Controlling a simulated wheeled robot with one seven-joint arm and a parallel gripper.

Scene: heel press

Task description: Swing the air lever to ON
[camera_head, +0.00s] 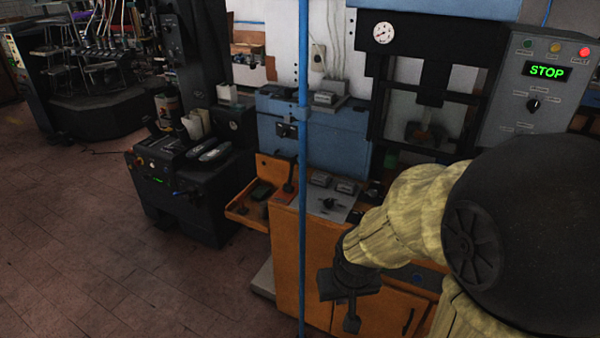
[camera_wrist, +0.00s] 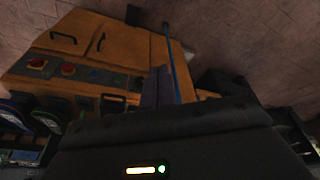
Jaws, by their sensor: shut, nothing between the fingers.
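My gripper (camera_head: 352,324) hangs below my wrist in front of the orange cabinet, right of the blue pipe, in the head view. Its fingers are together, with nothing held. They also show in the wrist view as a dark upright shape (camera_wrist: 158,86), close to the blue pipe (camera_wrist: 174,62) in the picture. A black lever (camera_head: 289,174) stands upright on the cabinet top, just left of the pipe (camera_head: 303,210). I cannot read an ON mark or tell for sure that this is the air lever. My gripper is apart from it, lower and to the right.
The press has a gauge (camera_head: 383,33) and a control panel (camera_head: 535,95) whose display reads STOP. An orange tray (camera_head: 245,212) juts out left of the cabinet (camera_head: 285,262). A black machine (camera_head: 190,215) stands further left. The tiled floor (camera_head: 90,250) at left is clear.

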